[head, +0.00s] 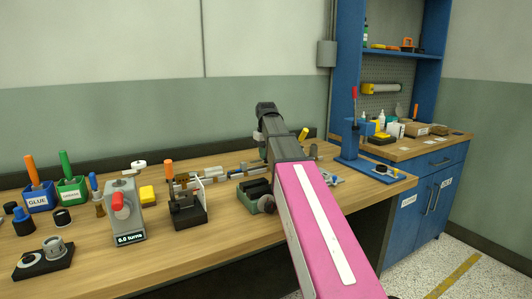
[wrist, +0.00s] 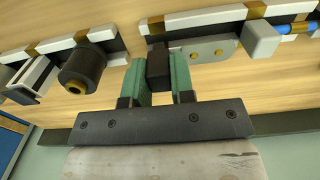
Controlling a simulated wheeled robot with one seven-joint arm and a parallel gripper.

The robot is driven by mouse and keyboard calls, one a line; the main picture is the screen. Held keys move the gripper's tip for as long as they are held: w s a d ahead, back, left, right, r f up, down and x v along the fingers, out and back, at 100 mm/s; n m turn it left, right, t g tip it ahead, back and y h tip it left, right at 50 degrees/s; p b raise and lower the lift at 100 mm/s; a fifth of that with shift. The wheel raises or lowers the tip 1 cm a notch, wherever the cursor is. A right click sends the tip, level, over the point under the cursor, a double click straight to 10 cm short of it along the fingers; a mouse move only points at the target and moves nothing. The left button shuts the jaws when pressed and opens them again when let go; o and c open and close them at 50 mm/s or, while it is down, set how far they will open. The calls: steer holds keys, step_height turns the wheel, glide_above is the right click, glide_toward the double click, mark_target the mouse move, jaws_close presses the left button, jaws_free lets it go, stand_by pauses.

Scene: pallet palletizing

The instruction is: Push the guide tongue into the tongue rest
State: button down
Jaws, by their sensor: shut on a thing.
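In the wrist view my gripper (wrist: 158,84) has its two green-padded fingers closed on a dark block (wrist: 157,60), which appears to be the grip of the guide tongue. I cannot tell whether block and plate are one piece. A pale grey block (wrist: 262,40) at the plate's right end may be the tongue rest; I cannot tell for sure. In the head view my arm hides the gripper and the tongue.
In the wrist view a dark roller with a brass centre (wrist: 82,68) is left of my fingers, and a blue rod (wrist: 298,27) is at right.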

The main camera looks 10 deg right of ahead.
steer(key=shift+f, duration=1.45)
stand_by(0.7)
steer(key=c, duration=0.9)
jaws_free()
